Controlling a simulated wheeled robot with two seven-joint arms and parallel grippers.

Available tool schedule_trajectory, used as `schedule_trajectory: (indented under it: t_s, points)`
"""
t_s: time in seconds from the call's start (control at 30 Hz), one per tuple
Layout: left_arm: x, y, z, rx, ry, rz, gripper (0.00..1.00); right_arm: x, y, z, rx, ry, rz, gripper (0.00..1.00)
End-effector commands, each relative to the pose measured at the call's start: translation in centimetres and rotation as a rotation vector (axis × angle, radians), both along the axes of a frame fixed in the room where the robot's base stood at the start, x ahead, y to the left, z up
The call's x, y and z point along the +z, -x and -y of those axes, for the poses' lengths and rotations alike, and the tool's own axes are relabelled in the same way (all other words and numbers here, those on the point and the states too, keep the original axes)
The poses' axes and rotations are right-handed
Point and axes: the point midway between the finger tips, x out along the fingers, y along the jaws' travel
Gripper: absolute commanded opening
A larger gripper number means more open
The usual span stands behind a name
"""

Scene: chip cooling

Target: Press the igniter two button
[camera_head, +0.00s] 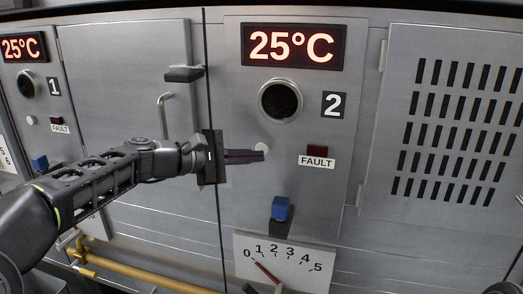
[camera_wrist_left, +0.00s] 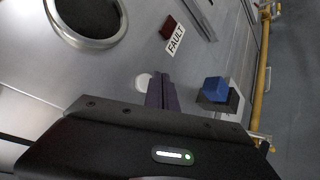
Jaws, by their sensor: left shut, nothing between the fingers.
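The igniter two button is a round white button (camera_head: 264,146) on the grey panel marked 2, below the round dark port. My left gripper (camera_head: 262,155) is shut and empty, its dark purple fingers pointing at the panel beside the button's lower edge. In the left wrist view the white button (camera_wrist_left: 142,82) sits just left of the shut fingertips (camera_wrist_left: 164,75), partly covered by them. Whether the fingertips touch the button or the panel I cannot tell. My right gripper is not in view.
Around it on panel 2 are a 25°C display (camera_head: 292,46), a round port (camera_head: 280,101), a dark red FAULT light (camera_head: 317,150), a blue knob (camera_head: 280,208) and a 0–5 gauge (camera_head: 300,262). A door handle (camera_head: 165,115) and black latch (camera_head: 184,74) stick out at left.

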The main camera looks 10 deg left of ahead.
Motion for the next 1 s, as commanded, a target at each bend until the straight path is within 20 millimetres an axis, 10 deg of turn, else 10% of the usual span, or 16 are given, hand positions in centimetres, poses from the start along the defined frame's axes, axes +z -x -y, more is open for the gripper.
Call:
schedule_trajectory:
  t_s: [1.0]
  points:
    - [0.0,-1.0,0.1,0.0,0.0,0.0,0.0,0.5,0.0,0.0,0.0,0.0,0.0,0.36]
